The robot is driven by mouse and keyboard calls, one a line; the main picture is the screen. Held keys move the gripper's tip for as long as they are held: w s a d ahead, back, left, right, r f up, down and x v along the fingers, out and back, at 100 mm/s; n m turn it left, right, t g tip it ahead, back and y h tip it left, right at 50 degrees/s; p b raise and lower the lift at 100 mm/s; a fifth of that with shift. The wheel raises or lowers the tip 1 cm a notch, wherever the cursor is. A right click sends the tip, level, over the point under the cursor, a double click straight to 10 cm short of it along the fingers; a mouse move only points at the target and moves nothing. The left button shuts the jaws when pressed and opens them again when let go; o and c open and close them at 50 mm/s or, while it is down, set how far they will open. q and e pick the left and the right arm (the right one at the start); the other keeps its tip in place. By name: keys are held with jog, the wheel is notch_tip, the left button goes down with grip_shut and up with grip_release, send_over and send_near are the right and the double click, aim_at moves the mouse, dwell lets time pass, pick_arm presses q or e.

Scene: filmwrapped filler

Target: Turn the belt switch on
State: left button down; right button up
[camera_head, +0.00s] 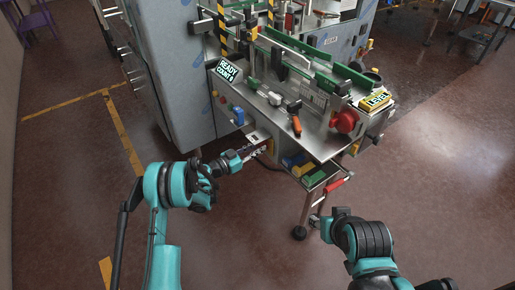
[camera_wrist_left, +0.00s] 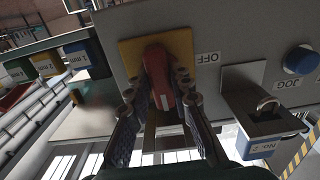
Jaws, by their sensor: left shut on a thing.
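The belt switch is a red rotary handle (camera_wrist_left: 157,78) on a yellow plate (camera_wrist_left: 128,55) on a grey panel, seen in the left wrist view. An upside-down OFF label (camera_wrist_left: 207,58) sits to its right. The handle runs roughly up and down in that view, with a white mark near its lower end. My left gripper (camera_wrist_left: 165,100) is shut on the handle, one finger on each side. In the head view the left gripper (camera_head: 262,149) reaches the machine's front, where the switch is mostly hidden. My right gripper (camera_head: 317,222) is low at centre right, its fingers unclear.
A red knob (camera_head: 345,121) and an orange-handled tool (camera_head: 296,125) are above on the machine. Open floor lies in front.

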pick_arm(q)
jog(key=shift+m, duration=0.3)
jog(key=c, duration=1.4)
grip_release()
jog(key=shift+o, duration=0.2)
jog(key=v, duration=1.2)
